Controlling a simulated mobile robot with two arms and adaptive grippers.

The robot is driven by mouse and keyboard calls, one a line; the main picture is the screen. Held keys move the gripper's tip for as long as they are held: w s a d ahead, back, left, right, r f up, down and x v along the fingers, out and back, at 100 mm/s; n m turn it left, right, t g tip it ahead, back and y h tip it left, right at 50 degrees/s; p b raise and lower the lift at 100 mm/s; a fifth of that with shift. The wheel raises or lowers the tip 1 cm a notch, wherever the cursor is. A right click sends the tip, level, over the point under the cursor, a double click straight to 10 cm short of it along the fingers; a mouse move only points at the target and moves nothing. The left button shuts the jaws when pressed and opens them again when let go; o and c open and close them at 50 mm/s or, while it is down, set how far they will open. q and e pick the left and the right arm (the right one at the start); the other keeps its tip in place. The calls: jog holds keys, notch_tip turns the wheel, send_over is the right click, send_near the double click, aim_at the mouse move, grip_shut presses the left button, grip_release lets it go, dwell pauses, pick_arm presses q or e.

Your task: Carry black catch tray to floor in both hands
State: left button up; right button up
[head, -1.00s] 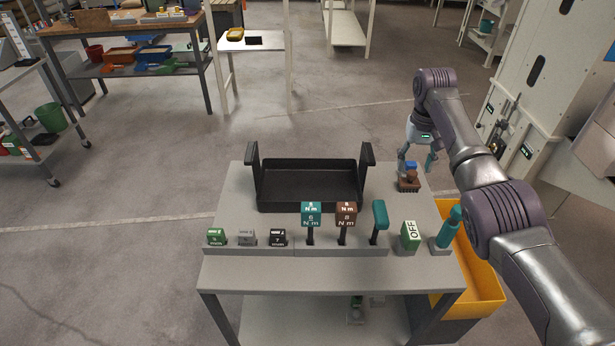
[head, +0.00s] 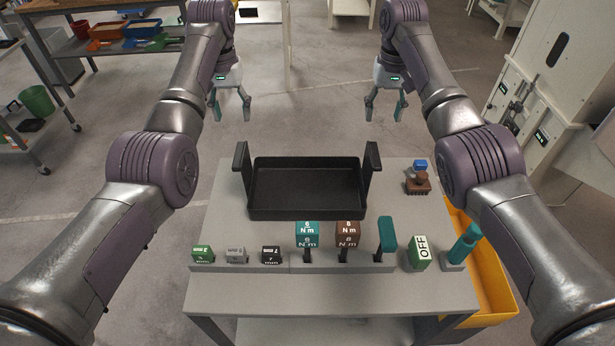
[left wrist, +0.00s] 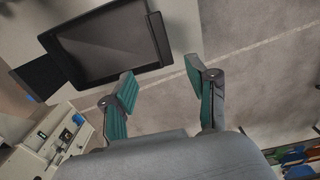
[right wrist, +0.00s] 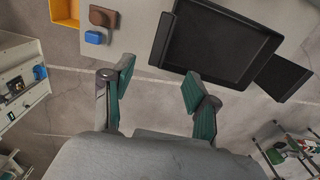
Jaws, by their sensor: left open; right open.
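The black catch tray (head: 305,190) rests on the grey workbench (head: 210,275), behind the row of tools. It is empty, with an upright handle at its left end (head: 241,165) and another at its right end (head: 372,166). My left gripper (head: 231,114) is open and empty, beyond the tray's far left corner. My right gripper (head: 385,112) is open and empty, beyond the far right corner. The tray also shows in the left wrist view (left wrist: 105,42) and in the right wrist view (right wrist: 215,45). Neither gripper touches it.
A rack of sockets and tool handles (head: 290,266) lines the bench front, with a green OFF block (head: 419,252) beside it. A brown brush-like block (head: 418,184) sits right of the tray. A yellow bin (head: 490,275) stands at the right. The floor beyond the bench is clear.

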aim_at(239, 154)
pick_arm(q)
jog(key=f, duration=1.3)
jog(key=shift+s+a+f, duration=0.15)
jog(key=shift+s+f, duration=0.05)
jog(key=shift+f, duration=0.2)
pick_arm(e)
jog(key=f, duration=1.3)
jog(key=shift+s+a+f, duration=0.1)
jog(key=shift+s+f, duration=0.1)
jog(key=shift+f, duration=0.1)
pick_arm(q)
grip_shut()
pick_arm(e)
grip_shut()
